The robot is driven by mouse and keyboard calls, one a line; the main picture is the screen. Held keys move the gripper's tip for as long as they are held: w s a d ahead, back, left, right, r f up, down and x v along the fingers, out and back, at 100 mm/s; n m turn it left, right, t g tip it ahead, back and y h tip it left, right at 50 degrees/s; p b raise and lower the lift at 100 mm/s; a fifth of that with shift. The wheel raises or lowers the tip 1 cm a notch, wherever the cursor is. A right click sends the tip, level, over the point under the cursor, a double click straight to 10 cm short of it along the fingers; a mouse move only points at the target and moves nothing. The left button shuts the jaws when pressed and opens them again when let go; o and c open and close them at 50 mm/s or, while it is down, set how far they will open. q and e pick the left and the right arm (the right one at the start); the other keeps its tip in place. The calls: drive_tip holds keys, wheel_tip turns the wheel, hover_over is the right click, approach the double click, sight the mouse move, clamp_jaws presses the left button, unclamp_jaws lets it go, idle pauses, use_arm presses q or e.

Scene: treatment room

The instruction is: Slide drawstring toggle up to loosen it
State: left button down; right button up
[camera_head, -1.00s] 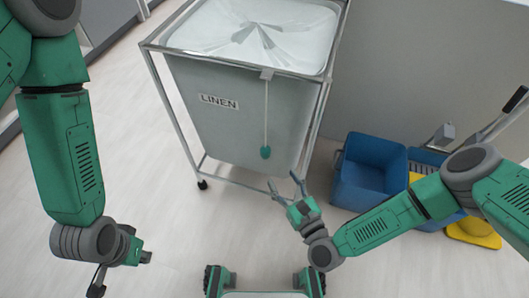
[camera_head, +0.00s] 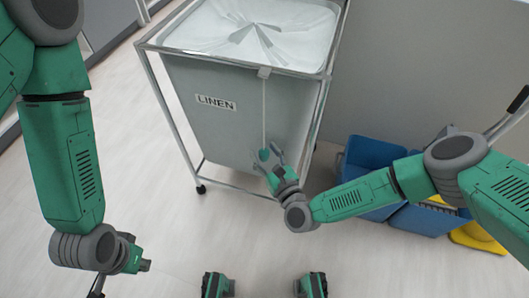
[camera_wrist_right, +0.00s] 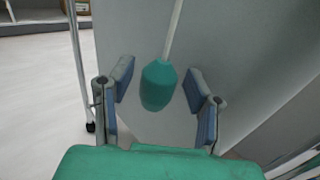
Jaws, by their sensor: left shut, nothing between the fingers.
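A green drawstring toggle (camera_head: 264,154) hangs at the lower end of a pale cord (camera_head: 265,108) on the front of the linen hamper (camera_head: 224,122). My right gripper (camera_head: 266,161) is at the toggle, with its fingers apart. In the right wrist view the toggle (camera_wrist_right: 158,86) hangs between the two open fingers (camera_wrist_right: 160,90), with a visible gap on each side. A small grey block (camera_head: 264,72) sits at the cord's upper end by the hamper rim. My left gripper (camera_head: 145,265) is shut and empty at the lower left, well away from the hamper.
The hamper's metal frame (camera_head: 171,112) surrounds the bin, with a lower rail behind my right gripper. A blue bucket (camera_head: 372,153) and a yellow item (camera_head: 478,236) stand at the right, partly behind my right arm. The floor at the front is clear.

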sight(264, 149)
drive_tip(key=shift+a, duration=0.1)
clamp_jaws()
wheel_tip(264, 149, up, 15)
drive_tip(key=p, duration=0.6)
drive_tip(key=shift+r, duration=0.1)
drive_tip(key=shift+w+r, duration=0.1)
drive_tip(key=shift+r, duration=0.6)
drive_tip(key=shift+o, duration=1.7)
unclamp_jaws()
drive_tip(key=shift+s, duration=0.2)
